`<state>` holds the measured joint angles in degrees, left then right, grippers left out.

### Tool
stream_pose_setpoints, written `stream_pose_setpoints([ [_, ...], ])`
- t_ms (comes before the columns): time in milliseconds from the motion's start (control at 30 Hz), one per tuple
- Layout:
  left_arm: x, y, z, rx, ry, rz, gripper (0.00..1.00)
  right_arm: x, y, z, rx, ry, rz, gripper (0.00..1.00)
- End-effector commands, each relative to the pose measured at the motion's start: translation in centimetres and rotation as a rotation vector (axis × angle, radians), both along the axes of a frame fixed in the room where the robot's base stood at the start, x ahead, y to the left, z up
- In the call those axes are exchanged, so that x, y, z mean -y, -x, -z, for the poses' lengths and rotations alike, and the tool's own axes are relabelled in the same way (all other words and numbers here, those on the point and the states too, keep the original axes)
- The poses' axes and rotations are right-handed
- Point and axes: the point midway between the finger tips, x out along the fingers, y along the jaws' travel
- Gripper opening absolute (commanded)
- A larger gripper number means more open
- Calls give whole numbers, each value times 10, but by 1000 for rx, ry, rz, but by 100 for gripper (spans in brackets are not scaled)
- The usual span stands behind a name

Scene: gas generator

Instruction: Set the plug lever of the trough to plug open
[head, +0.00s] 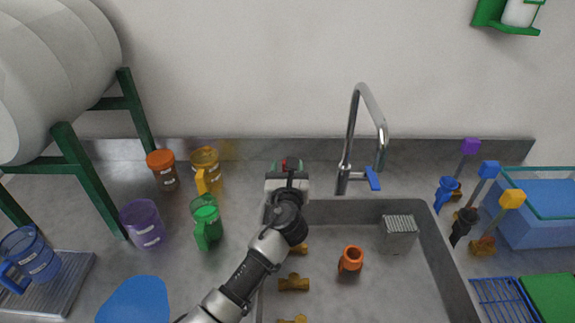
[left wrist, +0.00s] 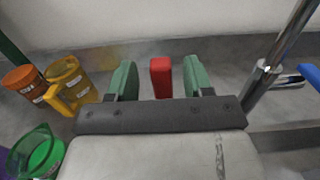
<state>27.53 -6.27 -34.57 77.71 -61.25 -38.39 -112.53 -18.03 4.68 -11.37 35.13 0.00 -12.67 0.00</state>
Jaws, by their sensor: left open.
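The plug lever (left wrist: 161,77) is a small upright red piece behind the trough in the left wrist view. In the head view only a bit of red (head: 291,163) shows at the gripper's tip. My left gripper (left wrist: 158,80) is open, with one green finger on each side of the red lever and a gap on both sides. In the head view my left gripper (head: 286,168) is at the back left corner of the trough (head: 345,208). The lever's base is hidden by my gripper. My right gripper is not in view.
A chrome tap (head: 348,150) with a blue handle (head: 372,178) stands right of my gripper. Orange, yellow, green and purple (head: 142,222) containers stand to the left. An orange cup (head: 351,259), a grey block (head: 398,232) and brass fittings (head: 293,283) lie in the trough.

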Motion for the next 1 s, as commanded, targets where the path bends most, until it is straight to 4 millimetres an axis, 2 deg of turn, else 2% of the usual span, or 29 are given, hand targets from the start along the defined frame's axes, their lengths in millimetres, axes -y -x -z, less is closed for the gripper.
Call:
stream_pose_setpoints([
  [33,0,-10,5,2,1,-2,51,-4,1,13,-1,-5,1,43],
  [233,0,-34,3,1,2,-1,51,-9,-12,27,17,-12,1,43],
  [400,0,-42,1,0,1,-1,51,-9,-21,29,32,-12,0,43],
  [667,0,-42,0,-1,1,-1,50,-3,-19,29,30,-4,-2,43],
  [900,0,-42,0,-1,1,-1,13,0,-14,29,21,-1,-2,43],
  [1000,0,-42,0,-1,1,-1,0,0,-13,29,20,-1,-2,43],
])
